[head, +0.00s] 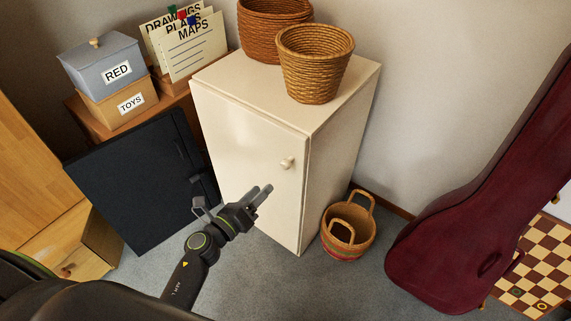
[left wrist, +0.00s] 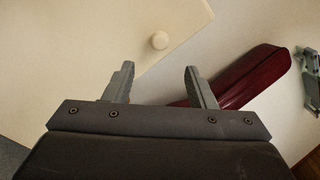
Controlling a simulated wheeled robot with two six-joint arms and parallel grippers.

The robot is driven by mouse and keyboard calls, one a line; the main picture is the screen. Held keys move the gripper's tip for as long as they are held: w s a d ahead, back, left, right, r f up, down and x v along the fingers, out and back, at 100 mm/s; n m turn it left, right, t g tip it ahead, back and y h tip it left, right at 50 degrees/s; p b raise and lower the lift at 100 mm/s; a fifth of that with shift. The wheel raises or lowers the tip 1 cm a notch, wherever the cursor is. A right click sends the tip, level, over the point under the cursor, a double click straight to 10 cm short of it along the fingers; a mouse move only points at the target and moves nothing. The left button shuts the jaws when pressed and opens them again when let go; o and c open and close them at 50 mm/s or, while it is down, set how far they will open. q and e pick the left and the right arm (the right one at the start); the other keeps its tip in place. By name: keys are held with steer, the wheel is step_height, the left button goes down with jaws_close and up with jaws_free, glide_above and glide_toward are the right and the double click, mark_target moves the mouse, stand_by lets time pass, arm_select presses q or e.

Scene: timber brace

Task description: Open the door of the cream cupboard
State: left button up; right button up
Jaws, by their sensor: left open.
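The cream cupboard (head: 325,140) stands against the back wall, and its door (head: 240,140) faces me, shut. A round cream knob (head: 287,163) sits near the door's right edge. My left gripper (head: 262,193) is open and empty, in front of the door, below and left of the knob in the head view. In the left wrist view the knob (left wrist: 160,40) shows beyond the two open fingers (left wrist: 158,85), apart from them. The door's face (left wrist: 90,45) fills the upper left there. My right gripper does not show in the head view.
Two wicker baskets (head: 315,75) stand on the cupboard. A handled basket (head: 348,228) is on the floor at its right. A dark red instrument case (head: 470,220) leans at the right. A black folder-like panel (head: 140,180) stands left of the door. Grey floor (head: 260,285) is clear in front.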

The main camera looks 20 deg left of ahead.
mark_target(283, 168)
arm_select(q)
steer(key=x, duration=1.2)
steer(key=shift+s, duration=0.1)
jaws_close()
